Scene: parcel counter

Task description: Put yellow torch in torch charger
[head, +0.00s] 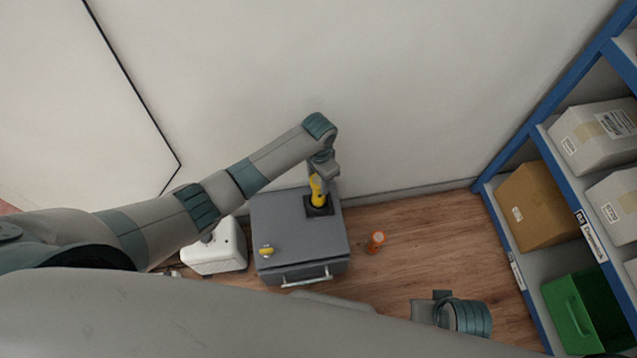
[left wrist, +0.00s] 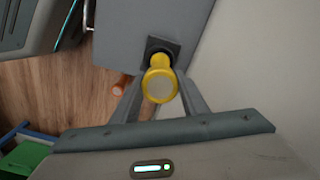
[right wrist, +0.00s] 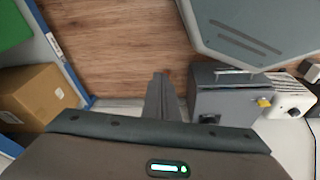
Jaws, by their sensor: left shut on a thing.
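The yellow torch (head: 316,189) is held over the black torch charger (head: 320,208) on top of a grey cabinet. My left gripper (head: 320,177) is shut on the torch from above. In the left wrist view the torch (left wrist: 159,84) stands between the two fingers, its wide round end towards the camera. Its narrow end meets the dark square of the charger (left wrist: 162,46); I cannot tell how deep it sits. My right gripper (right wrist: 160,88) is shut and empty, its fingers together, away to the right of the cabinet.
The grey cabinet (head: 290,235) has a small yellow knob-like piece (head: 266,251) on top and a front handle. A white box (head: 215,250) stands left of it. An orange torch-like thing (head: 376,241) stands to its right. Blue shelving (head: 545,150) with parcels and a green crate (head: 585,312) is at right.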

